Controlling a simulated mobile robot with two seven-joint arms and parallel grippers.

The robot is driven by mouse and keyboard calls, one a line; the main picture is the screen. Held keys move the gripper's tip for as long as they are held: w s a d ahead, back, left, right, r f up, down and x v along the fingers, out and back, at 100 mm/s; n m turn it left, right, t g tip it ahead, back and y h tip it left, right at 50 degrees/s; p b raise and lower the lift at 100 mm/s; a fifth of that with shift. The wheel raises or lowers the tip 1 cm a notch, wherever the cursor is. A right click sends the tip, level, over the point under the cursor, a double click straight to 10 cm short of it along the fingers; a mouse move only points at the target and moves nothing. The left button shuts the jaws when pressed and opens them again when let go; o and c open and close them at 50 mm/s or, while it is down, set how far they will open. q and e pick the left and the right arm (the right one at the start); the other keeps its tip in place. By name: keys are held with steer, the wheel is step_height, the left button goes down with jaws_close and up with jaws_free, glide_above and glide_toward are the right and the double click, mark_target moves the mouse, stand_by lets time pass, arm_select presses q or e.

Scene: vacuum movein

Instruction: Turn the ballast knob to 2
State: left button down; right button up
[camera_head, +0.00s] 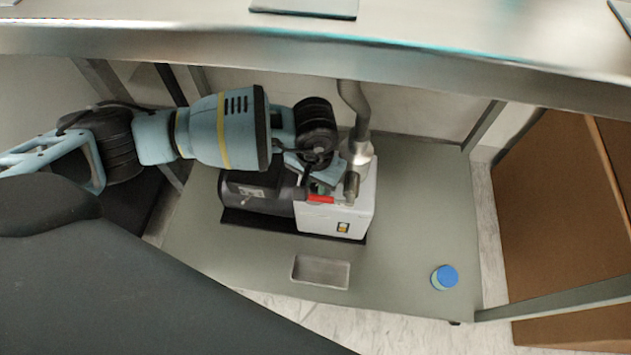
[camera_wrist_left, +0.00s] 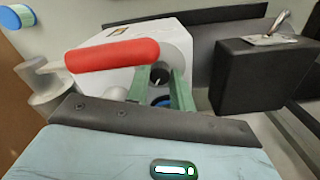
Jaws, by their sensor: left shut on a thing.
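The vacuum pump, a white box (camera_head: 350,214) with a dark motor (camera_head: 250,190), stands on the lower shelf. In the left wrist view, a black round knob (camera_wrist_left: 160,74) with a light pointer mark sits on the white housing (camera_wrist_left: 110,55). My left gripper (camera_head: 322,180) is at the top of the pump; its green fingers (camera_wrist_left: 160,84) are shut on the knob, one on each side. No number scale around the knob can be read. My right gripper is in neither view.
A red handle (camera_wrist_left: 112,54) is close beside the fingers. A metal pipe fitting (camera_head: 358,150) rises next to the gripper. The tabletop edge (camera_head: 300,47) hangs above. A metal tray (camera_head: 320,271) and a blue-capped jar (camera_head: 444,277) are on the shelf in front.

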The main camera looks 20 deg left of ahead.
mark_target(315, 187)
arm_select(q)
steer(key=m+b, duration=0.2)
steer(key=m, duration=0.3)
steer(key=shift+m, duration=0.4)
stand_by(0.3)
steer(key=c, duration=1.2)
jaws_free()
steer(key=shift+r, duration=0.15)
step_height(315, 187, up, 8)
steer(key=shift+f+p, duration=0.2)
steer(key=shift+p, duration=0.95)
